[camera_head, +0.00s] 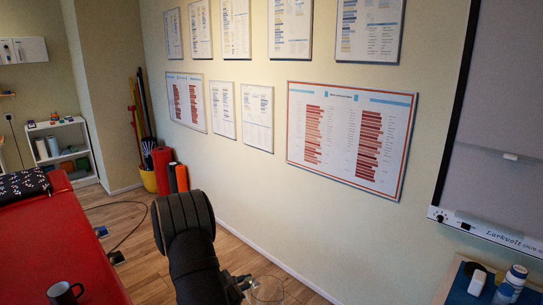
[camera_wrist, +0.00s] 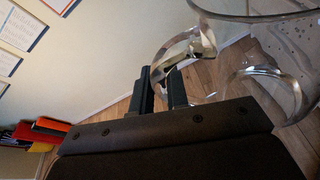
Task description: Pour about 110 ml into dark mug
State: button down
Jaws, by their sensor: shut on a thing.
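The dark mug (camera_head: 65,293) stands upright on the red padded table at the bottom left of the head view. Its inside is too dark to tell if it holds anything. My gripper (camera_head: 241,282) is at the bottom middle, well to the right of the mug and off the table. It is shut on the handle of a clear jug (camera_head: 268,291), which is cut off by the lower edge. The wrist view shows the jug (camera_wrist: 262,14) close up, with its curved clear handle by my dark fingers (camera_wrist: 163,88). Small drops or bubbles show in it; its liquid level is unclear.
The red table (camera_head: 70,240) carries a dark patterned cushion (camera_head: 24,184). A side table (camera_head: 453,287) at the lower right holds a white-and-blue bottle (camera_head: 510,283) and a white item. The wall with charts runs behind my arm. Cables lie on the wooden floor.

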jog(key=shift+m+g+h, duration=0.6)
jog(key=shift+m+g, duration=0.1)
jog(key=s+d, duration=0.1)
jog(key=d, duration=0.1)
jog(key=s+d, duration=0.1)
jog(key=d, duration=0.2)
jog(key=s+d, duration=0.1)
jog(key=d, duration=0.2)
jog(key=shift+s+d+f, duration=0.15)
jog(key=shift+s, duration=0.25)
jog(key=shift+r, duration=2.95)
notch_tip(320, 180, up, 7)
jog(key=n+t+y, duration=0.5)
jog(key=n+y, duration=0.2)
send_over(274, 278)
jog(key=w, duration=0.2)
jog(key=shift+a, duration=0.4)
jog(key=shift+w, duration=0.1)
